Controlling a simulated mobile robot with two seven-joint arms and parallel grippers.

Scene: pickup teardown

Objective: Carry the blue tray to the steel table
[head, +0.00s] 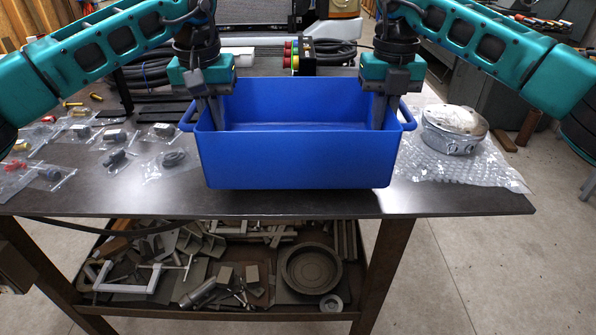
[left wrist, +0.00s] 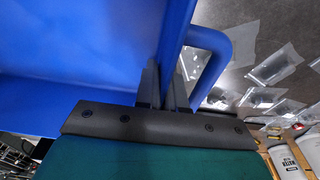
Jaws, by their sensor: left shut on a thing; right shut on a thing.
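The blue tray (head: 295,160) is a deep, empty-looking box with a handle at each end. It is level, above or on a dark-topped table (head: 450,200); I cannot tell whether its base touches. My left gripper (head: 212,112) is shut on the tray's left end wall, its fingers pointing down. In the left wrist view its fingers (left wrist: 165,88) straddle the wall beside the blue handle (left wrist: 212,55). My right gripper (head: 379,112) is shut on the right end wall. I cannot tell whether this table is the steel table.
Several bagged small parts (head: 115,135) lie left of the tray. A round metal part (head: 453,128) on bubble wrap (head: 485,175) sits close to its right. Black hoses (head: 155,72) and a box with coloured buttons (head: 303,52) are behind. A lower shelf holds scrap parts (head: 205,265).

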